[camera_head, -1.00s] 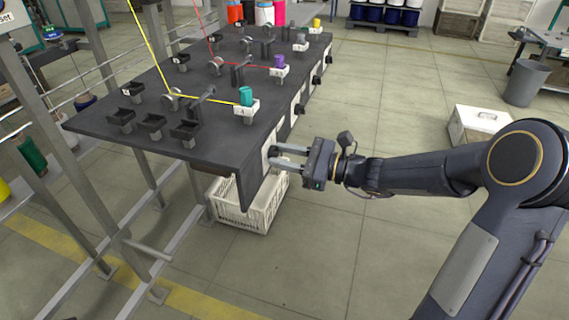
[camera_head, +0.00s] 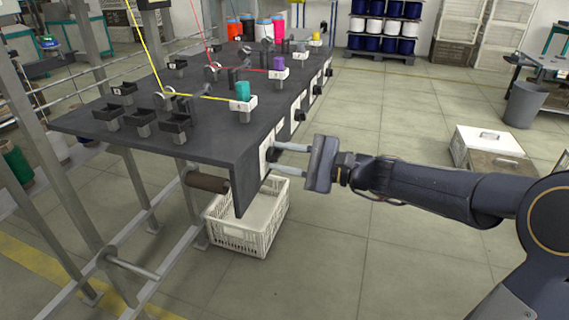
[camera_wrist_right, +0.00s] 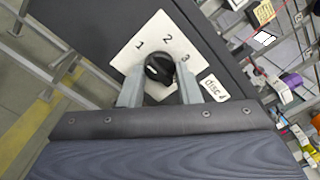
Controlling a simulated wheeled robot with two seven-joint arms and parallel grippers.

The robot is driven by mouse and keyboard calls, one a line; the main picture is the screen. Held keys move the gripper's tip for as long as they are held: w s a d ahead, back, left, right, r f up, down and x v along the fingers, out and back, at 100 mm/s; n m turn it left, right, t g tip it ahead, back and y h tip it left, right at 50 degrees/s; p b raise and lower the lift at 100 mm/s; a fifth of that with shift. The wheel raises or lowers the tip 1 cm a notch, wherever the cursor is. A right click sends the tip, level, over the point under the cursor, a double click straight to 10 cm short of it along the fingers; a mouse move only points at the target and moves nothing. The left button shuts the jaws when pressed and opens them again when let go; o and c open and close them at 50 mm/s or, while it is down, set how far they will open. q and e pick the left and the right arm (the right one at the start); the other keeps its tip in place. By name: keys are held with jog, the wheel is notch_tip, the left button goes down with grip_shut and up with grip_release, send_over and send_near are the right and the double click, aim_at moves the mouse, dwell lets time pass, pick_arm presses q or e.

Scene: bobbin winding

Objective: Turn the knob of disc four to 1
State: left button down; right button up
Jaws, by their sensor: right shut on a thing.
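The disc four knob (camera_wrist_right: 159,69) is a round black knob on a white plate (camera_wrist_right: 138,57) marked 1, 2 and 3, with a "DISC 4" tag (camera_wrist_right: 215,88) beside it. In the head view the same plate (camera_head: 265,158) is on the near end of the table's right side. My right gripper (camera_head: 272,157) reaches it from the right. In the right wrist view its fingers (camera_wrist_right: 159,84) are shut on the knob, one on each side. The knob's exact pointer setting is hard to read. My left gripper is out of view.
The dark table (camera_head: 205,140) carries a teal spool (camera_head: 243,91), a purple spool (camera_head: 278,63), black trays and threads. More plates with knobs run along its side. A white crate (camera_head: 245,232) stands on the floor below.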

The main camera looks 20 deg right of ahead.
dwell(0.5)
jog(key=o, duration=1)
jog(key=p+v, duration=0.1)
jog(key=v, duration=0.7)
jog(key=shift+p, duration=0.35)
jog(key=shift+a, duration=0.1)
